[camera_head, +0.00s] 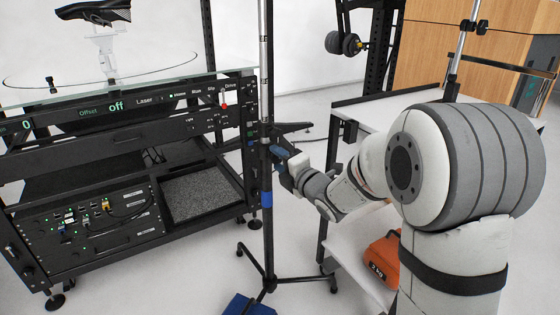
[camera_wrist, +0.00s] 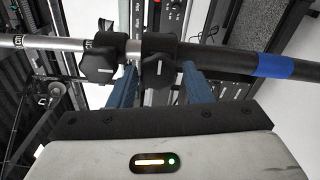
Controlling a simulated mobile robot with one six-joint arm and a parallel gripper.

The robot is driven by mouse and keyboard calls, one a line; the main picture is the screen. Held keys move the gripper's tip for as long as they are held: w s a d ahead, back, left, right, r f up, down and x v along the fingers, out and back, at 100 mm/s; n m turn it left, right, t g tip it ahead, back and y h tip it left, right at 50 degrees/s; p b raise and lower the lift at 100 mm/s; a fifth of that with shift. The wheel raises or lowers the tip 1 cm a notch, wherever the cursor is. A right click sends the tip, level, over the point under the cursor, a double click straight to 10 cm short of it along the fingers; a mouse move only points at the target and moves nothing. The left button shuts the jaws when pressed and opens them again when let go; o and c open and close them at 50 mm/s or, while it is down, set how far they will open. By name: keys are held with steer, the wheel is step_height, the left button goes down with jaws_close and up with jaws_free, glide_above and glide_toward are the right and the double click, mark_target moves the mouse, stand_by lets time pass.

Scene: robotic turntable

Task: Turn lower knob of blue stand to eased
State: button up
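The blue stand (camera_head: 267,230) is a thin upright pole on a tripod foot, with a blue band. In the wrist view its pole (camera_wrist: 222,57) runs across the picture, the blue band (camera_wrist: 274,66) at the right. Two black knobs sit on it: the upper knob (camera_wrist: 98,66) at left and the lower knob (camera_wrist: 158,72), nearer the band. The lower knob has a short white mark along the picture's vertical. My gripper (camera_head: 279,153) is at the pole. Its blue fingers (camera_wrist: 161,88) are apart, one either side of the lower knob; whether they touch it is unclear.
A black rack (camera_head: 120,150) with displays and a glass top holding a shoe (camera_head: 95,12) stands at left. A white table (camera_head: 400,108) stands at right. An orange weight (camera_head: 383,258) is by the table; a blue block (camera_head: 248,305) is by the tripod.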

steer(key=shift+o, duration=1)
steer(key=shift+s+d+r, duration=0.1)
steer(key=shift+s+d, duration=0.05)
steer(key=p+v, duration=0.2)
steer(key=v, duration=0.5)
steer(key=shift+s, duration=0.2)
steer(key=shift+d, duration=0.1)
